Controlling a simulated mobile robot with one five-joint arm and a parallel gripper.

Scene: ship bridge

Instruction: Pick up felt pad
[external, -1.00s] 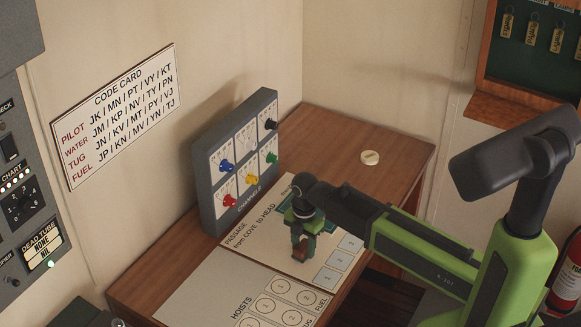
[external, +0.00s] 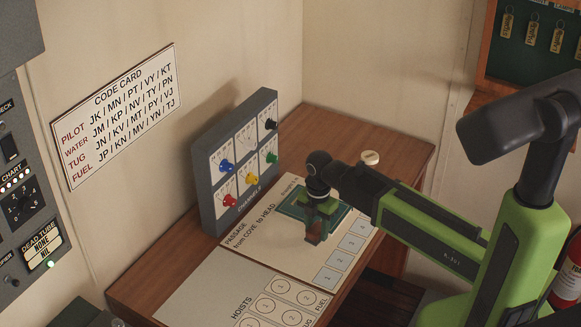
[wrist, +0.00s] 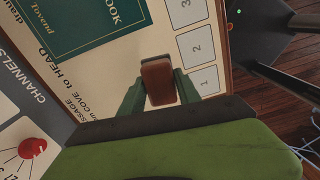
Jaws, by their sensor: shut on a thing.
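The felt pad (wrist: 157,82), a small brown block with rounded corners, sits between the two green fingers of my gripper (wrist: 158,92) in the wrist view. My gripper is shut on it. In the external view, my gripper (external: 317,230) is over the passage board (external: 262,232), with the brown pad (external: 313,240) low between its fingers. I cannot tell for sure how far the pad is above the board.
A dark green book (wrist: 90,22) lies on the board, partly behind my gripper in the external view. The channels panel (external: 237,160) with coloured knobs stands at left. The hoists sheet (external: 235,290) lies in front. A cream round object (external: 370,158) is at the back of the desk.

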